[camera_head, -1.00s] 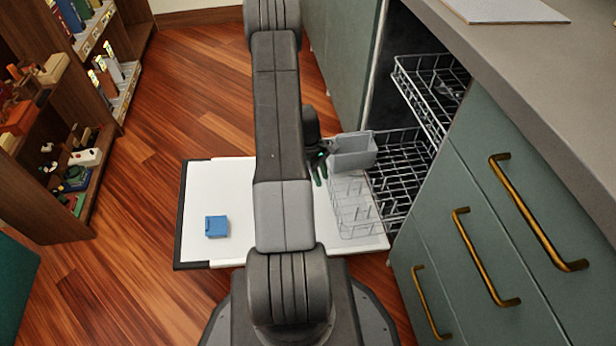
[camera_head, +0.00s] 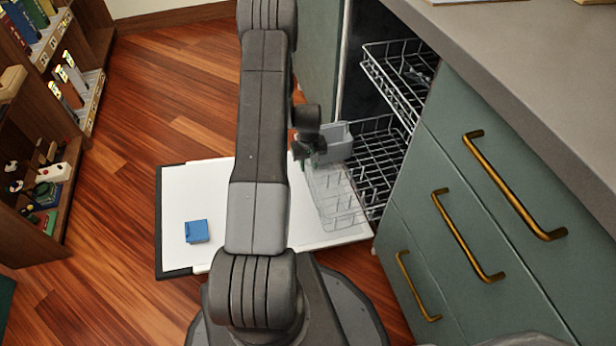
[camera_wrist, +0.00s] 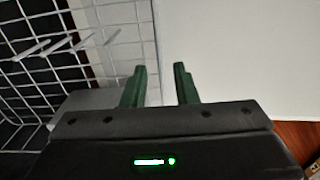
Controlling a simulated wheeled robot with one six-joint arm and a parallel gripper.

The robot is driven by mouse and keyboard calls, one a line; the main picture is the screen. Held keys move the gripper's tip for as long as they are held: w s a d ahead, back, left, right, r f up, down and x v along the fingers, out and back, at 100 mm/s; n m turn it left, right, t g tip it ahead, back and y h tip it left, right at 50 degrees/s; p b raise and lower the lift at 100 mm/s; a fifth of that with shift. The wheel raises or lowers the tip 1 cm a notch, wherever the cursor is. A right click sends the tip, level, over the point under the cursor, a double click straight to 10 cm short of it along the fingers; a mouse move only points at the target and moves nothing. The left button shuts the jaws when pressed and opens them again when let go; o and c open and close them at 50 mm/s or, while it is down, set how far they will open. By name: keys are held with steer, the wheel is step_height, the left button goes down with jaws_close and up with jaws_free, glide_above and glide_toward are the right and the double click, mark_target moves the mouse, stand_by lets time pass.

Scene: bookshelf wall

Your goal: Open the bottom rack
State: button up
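The bottom rack (camera_head: 338,205) is a grey wire rack, partly out of the dishwasher over the lowered white door (camera_head: 225,180). A grey basket (camera_head: 336,143) sits at its far front corner. My gripper (camera_head: 311,158) is at the rack's front edge beside the basket, partly hidden by my arm. In the wrist view, the green fingers of my gripper (camera_wrist: 160,72) are apart, with the edge of the wire rack (camera_wrist: 115,15) showing between them. I cannot tell if they touch it. The basket also shows in part in the wrist view (camera_wrist: 92,98), left of the fingers.
The upper rack (camera_head: 400,75) is inside the dishwasher. A blue block (camera_head: 197,231) lies on the open door. Green drawers with brass handles (camera_head: 468,235) stand at the right under a grey counter (camera_head: 530,80). A bookshelf (camera_head: 40,150) is at the left, with clear wood floor between.

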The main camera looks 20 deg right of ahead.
step_height(320, 180, down, 6)
steer(key=shift+r+b, duration=0.25)
steer(key=shift+b, duration=0.4)
jaws_close()
stand_by(1.0)
